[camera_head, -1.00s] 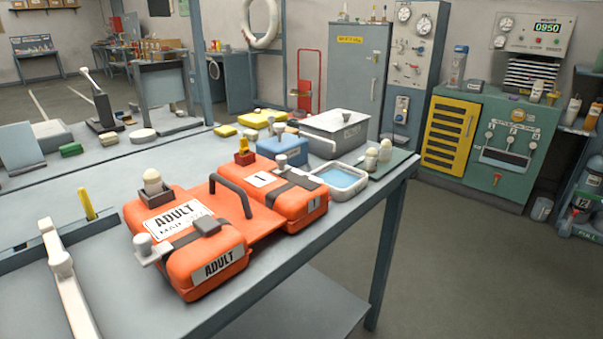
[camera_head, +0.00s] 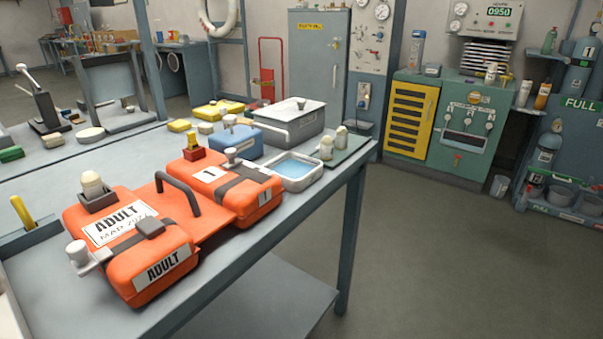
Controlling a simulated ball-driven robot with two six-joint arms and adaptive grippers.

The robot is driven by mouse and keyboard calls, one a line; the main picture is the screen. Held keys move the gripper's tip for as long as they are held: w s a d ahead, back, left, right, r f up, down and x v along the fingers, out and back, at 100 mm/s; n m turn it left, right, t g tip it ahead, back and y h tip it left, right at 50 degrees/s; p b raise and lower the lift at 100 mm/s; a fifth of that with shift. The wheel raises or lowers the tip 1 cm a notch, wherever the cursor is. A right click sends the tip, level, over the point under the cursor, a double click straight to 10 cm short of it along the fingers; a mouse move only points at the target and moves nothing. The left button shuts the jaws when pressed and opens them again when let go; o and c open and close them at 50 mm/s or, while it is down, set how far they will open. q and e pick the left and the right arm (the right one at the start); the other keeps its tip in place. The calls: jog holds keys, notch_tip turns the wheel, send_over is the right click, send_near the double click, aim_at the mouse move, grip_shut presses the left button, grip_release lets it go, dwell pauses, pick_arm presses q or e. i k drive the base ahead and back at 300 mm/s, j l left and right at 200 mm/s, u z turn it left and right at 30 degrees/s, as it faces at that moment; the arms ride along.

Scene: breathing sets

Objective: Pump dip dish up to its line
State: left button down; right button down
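A pale dish (camera_head: 298,187) with light blue water in it sits near the right edge of the bench, beside the orange cases. Its line is too small to make out, so I cannot tell the water level against it. A blue box with a pale knob on top (camera_head: 238,139) stands just behind it. I cannot tell which thing is the pump. Neither of my grippers is in view.
Orange cases marked ADULT (camera_head: 130,255) and 1 (camera_head: 205,172) fill the front of the bench (camera_head: 255,240). A grey lidded box (camera_head: 290,122) stands behind the dish. Small pale bottles (camera_head: 326,148) stand on a green mat to its right. Open floor (camera_head: 450,250) lies right of the bench.

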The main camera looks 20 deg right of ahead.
aim_at(231, 119)
jog(key=i+l, duration=0.15)
jog(key=l, duration=0.2)
jog(key=i+l, duration=0.15)
jog(key=l, duration=0.2)
jog(key=i+l, duration=0.15)
jog(key=l, duration=0.25)
jog(key=i+l, duration=0.1)
jog(key=l, duration=0.25)
jog(key=i+l, duration=0.15)
jog(key=l, duration=0.2)
jog(key=u, duration=1.65)
